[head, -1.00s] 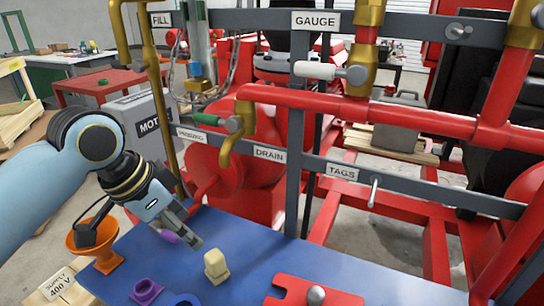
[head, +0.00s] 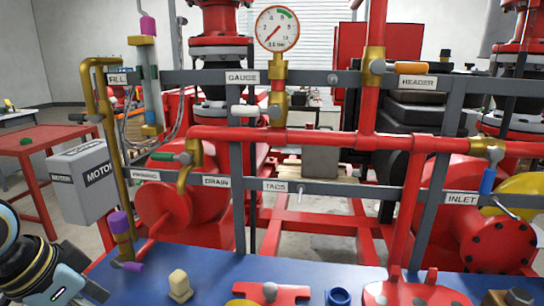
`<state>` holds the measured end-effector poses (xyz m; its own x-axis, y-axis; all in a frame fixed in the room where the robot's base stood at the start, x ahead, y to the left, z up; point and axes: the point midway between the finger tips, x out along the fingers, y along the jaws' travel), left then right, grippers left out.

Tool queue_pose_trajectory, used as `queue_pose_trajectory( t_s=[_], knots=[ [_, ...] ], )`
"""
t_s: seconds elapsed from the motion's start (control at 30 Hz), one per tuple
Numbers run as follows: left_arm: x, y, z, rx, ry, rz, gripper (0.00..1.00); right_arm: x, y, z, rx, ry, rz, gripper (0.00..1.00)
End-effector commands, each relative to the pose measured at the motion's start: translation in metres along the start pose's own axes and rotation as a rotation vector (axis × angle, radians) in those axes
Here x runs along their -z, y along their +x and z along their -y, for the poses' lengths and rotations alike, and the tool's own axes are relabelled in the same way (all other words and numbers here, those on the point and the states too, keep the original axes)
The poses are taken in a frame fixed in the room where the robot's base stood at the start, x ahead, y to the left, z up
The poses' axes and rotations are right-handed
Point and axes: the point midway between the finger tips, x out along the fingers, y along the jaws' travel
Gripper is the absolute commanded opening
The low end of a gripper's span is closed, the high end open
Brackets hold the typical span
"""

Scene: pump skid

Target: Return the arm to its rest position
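My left arm is in the head view at the bottom left corner, with its blue and black wrist partly cut off by the frame. My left gripper (head: 97,291) is low over the left end of the blue table (head: 215,270). Nothing shows in it, and I cannot tell whether its fingers are open or shut. It is apart from the cream block (head: 180,286), which stands upright on the table to its right. My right gripper and arm are not in view.
Behind the table stands the grey rail frame with a pressure gauge (head: 278,29), red pipes, brass valves and a grey motor box (head: 85,183). A red holder (head: 270,292), a blue ring (head: 338,297) and a red plate (head: 415,292) lie along the table's front.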

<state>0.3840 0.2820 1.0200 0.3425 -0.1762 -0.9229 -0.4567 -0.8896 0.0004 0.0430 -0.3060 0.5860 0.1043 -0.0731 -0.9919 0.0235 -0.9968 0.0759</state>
Motion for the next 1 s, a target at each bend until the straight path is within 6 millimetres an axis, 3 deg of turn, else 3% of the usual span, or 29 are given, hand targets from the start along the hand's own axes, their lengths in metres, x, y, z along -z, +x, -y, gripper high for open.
queue_pose_trajectory(
  t_s=[0.37, 0.67, 0.77, 0.87, 1.0],
  knots=[
    [-0.038, 0.053, -0.014, -0.051, -0.055, 0.066, 0.57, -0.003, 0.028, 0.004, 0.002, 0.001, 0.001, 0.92],
    [-0.103, 0.141, -0.017, -0.073, -0.177, 0.174, 0.57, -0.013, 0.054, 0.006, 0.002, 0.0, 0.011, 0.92],
    [-0.139, 0.183, -0.02, -0.068, -0.237, 0.218, 0.57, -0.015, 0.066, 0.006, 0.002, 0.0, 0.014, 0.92],
    [-0.19, 0.237, -0.027, -0.052, -0.31, 0.274, 0.57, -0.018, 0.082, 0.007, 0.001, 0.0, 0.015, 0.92],
    [-0.282, 0.311, -0.047, -0.006, -0.398, 0.355, 0.57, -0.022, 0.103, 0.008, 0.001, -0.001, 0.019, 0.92]
  ],
)
